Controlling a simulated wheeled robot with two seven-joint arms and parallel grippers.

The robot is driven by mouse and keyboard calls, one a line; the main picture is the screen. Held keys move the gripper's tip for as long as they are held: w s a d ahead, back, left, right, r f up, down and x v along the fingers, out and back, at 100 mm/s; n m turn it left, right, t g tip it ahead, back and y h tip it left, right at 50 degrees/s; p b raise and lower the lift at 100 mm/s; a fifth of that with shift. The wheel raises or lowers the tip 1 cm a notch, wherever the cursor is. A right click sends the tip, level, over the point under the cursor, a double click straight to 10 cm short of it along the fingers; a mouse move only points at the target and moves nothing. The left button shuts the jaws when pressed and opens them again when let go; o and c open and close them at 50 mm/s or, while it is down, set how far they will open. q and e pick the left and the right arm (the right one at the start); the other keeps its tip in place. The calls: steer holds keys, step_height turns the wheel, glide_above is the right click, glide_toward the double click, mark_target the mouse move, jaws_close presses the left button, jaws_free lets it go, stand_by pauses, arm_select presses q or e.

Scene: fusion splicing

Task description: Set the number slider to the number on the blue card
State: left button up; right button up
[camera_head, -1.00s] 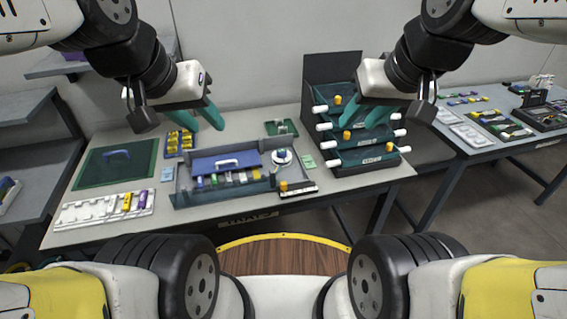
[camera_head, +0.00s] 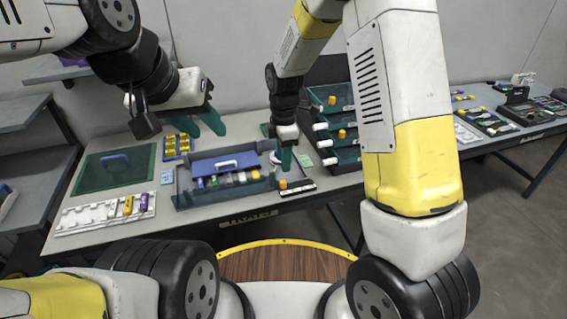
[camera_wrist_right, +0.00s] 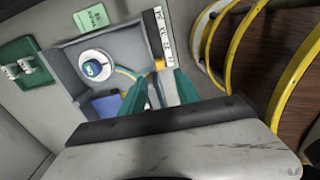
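The number slider is a strip with printed numbers (camera_head: 302,188) and an orange knob (camera_head: 283,184), at the right front corner of the grey tray. In the right wrist view the strip (camera_wrist_right: 163,32) and the orange knob (camera_wrist_right: 160,64) lie just beyond my fingertips. My right gripper (camera_head: 285,164) points down over that corner; its green fingers (camera_wrist_right: 160,84) are apart, with nothing held between them. A small light-blue card (camera_head: 167,175) lies left of the tray; its number is too small to read. My left gripper (camera_head: 202,126) is open and empty above the table's back left.
The grey tray (camera_head: 180,199) holds a blue lid with a handle (camera_head: 212,164), coloured pieces and a white round spool (camera_wrist_right: 96,66). A green card (camera_head: 305,160) lies behind the slider. A drawer rack (camera_head: 333,150) stands close on the right, partly behind my right arm.

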mark_target(283, 181)
step_height(283, 181, down, 8)
steer(key=shift+a+f, duration=0.1)
steer(key=shift+f, duration=0.1)
stand_by(0.3)
jaws_close()
stand_by(1.3)
